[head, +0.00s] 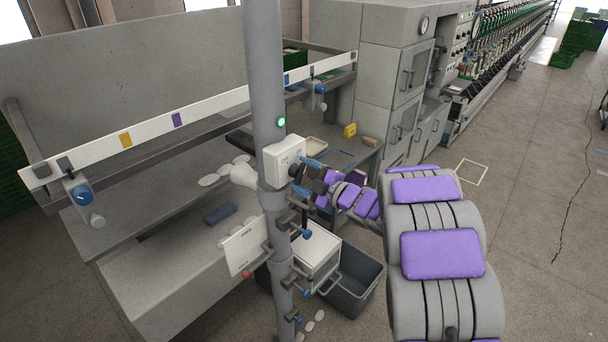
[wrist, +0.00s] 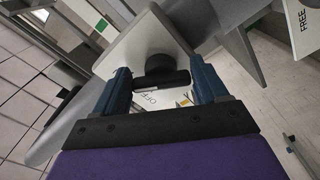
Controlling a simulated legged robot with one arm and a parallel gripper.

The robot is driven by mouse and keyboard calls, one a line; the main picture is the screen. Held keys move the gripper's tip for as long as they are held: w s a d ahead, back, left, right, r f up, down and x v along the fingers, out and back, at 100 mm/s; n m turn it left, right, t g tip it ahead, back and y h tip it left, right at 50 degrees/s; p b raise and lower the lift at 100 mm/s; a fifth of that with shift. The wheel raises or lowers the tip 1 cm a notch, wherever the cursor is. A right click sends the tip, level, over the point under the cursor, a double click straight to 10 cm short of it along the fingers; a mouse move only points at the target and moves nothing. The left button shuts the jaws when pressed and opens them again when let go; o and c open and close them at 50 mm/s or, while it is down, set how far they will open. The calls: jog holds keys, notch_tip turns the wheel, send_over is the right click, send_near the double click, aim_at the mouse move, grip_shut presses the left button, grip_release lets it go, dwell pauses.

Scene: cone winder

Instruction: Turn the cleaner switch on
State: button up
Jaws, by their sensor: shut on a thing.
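The cleaner switch is a white box (head: 284,161) on the grey upright post in the head view. A green lamp (head: 281,122) is lit on the post just above it. In the wrist view the switch's black handle (wrist: 160,76) stands out from its white face (wrist: 148,45). The word OFF shows beside the handle. My gripper (head: 302,176) is at the right side of the box. In the wrist view my gripper (wrist: 162,78) has its blue fingers on either side of the handle, shut on it. My gripper partly hides the handle in the head view.
The grey post (head: 268,75) carries a white plate (head: 244,246) and several brackets below the switch. A dark bin (head: 352,278) stands on the floor at its right. A long white rail (head: 215,110) runs behind the post. Open floor lies to the right.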

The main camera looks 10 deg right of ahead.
jog(key=shift+s+f, duration=0.1)
jog(key=shift+f, duration=0.25)
jog(key=o, duration=0.7)
jog(key=shift+o, duration=1.4)
jog(key=shift+r, duration=0.15)
jog(key=shift+d+r, duration=0.1)
jog(key=b+v, duration=0.2)
jog(key=v, duration=1.5)
jog(key=shift+d, duration=0.2)
